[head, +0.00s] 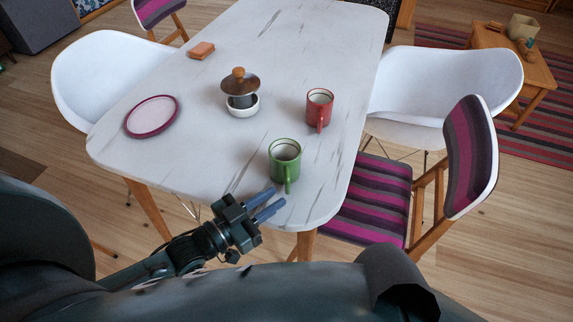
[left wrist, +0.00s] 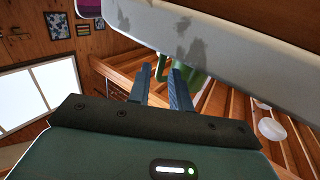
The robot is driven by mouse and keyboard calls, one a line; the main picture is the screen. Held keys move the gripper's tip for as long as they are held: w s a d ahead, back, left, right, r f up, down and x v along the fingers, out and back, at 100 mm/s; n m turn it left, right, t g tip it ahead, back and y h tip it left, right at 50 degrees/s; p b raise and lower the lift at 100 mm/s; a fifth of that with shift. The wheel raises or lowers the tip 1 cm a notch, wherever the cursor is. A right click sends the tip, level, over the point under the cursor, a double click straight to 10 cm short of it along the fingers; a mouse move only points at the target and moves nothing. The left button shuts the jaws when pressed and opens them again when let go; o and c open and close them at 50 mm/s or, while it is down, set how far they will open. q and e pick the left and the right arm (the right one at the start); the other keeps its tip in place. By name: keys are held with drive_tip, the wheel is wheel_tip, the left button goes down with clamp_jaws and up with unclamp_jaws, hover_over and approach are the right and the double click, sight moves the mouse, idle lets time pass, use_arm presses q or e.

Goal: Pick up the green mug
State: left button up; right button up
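The green mug (head: 285,160) stands upright near the front edge of the white marbled table (head: 225,185), with its handle facing my side. My left gripper (head: 273,198) is at the table's front edge, just short of the mug. Its two blue-grey fingers are parted, with nothing held between them. In the left wrist view the green mug (left wrist: 196,75) shows just beyond the fingertips (left wrist: 168,68), partly hidden by one finger, and its handle shows in the gap between them. I cannot tell whether a finger touches the handle. My right gripper is not in view.
A red mug (head: 319,108) stands behind and right of the green mug. A lidded pot or burner (head: 241,95), a plum-rimmed plate (head: 152,117) and an orange block (head: 201,50) are farther left. A striped chair (head: 468,160) and a white chair (head: 445,80) stand at the right.

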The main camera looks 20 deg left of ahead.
sight(286, 189)
use_arm(q)
drive_tip(key=shift+r+x, duration=0.15)
drive_tip(key=shift+x, duration=1.65)
drive_tip(key=shift+r+x, duration=0.15)
drive_tip(key=shift+x, duration=1.6)
drive_tip(key=shift+c, duration=0.4)
clamp_jaws()
drive_tip(key=shift+a, duration=0.1)
